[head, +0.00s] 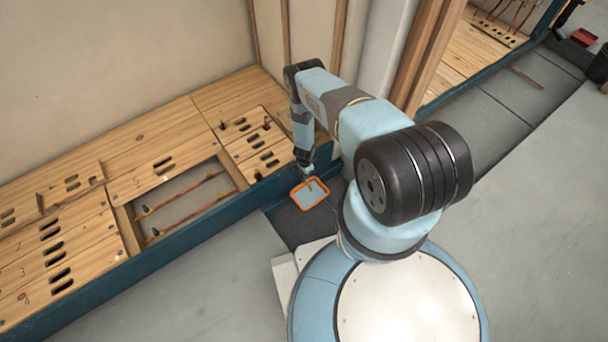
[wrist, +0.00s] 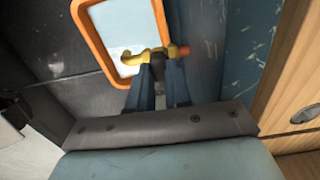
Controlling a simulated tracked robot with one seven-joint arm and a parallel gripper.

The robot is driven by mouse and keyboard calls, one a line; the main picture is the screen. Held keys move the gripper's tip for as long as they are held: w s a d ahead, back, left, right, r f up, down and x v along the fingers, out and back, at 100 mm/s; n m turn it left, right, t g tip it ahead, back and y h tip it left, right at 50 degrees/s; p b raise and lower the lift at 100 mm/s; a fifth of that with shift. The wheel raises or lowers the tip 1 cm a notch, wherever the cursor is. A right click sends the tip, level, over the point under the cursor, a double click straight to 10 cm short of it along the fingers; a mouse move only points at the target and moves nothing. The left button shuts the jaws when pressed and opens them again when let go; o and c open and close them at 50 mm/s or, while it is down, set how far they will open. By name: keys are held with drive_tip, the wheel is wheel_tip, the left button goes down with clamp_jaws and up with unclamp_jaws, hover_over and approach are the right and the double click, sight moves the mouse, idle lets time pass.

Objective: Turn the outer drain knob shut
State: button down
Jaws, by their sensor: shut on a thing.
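The outer drain knob (wrist: 158,71) is a small dark piece on a yellow brass drain fitting (wrist: 143,55) in the wrist view. My gripper (wrist: 159,82) has its two blue-grey fingers on either side of the knob and is shut on it. The fingers hide most of the knob, so its turn angle cannot be told. A copper-coloured stub (wrist: 184,50) shows at the fitting's right end. In the head view my gripper (head: 309,172) is low beside the blue kerb, and the knob is too small to make out there.
An orange-rimmed tray (head: 323,204) with a pale blue inside lies below the fitting; its rim also shows in the wrist view (wrist: 91,43). The blue kerb (head: 275,187) runs beside the slotted wooden deck (head: 150,130). An open hatch shows copper pipes (head: 195,212). Grey floor is clear at lower left.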

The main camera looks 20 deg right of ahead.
drive_tip(key=shift+d, duration=0.1)
drive_tip(key=c, duration=1.1)
unclamp_jaws()
drive_tip(key=shift+o, duration=0.2)
drive_tip(key=shift+r, duration=0.1)
wheel_tip(320, 180, up, 14)
drive_tip(key=shift+f, duration=0.25)
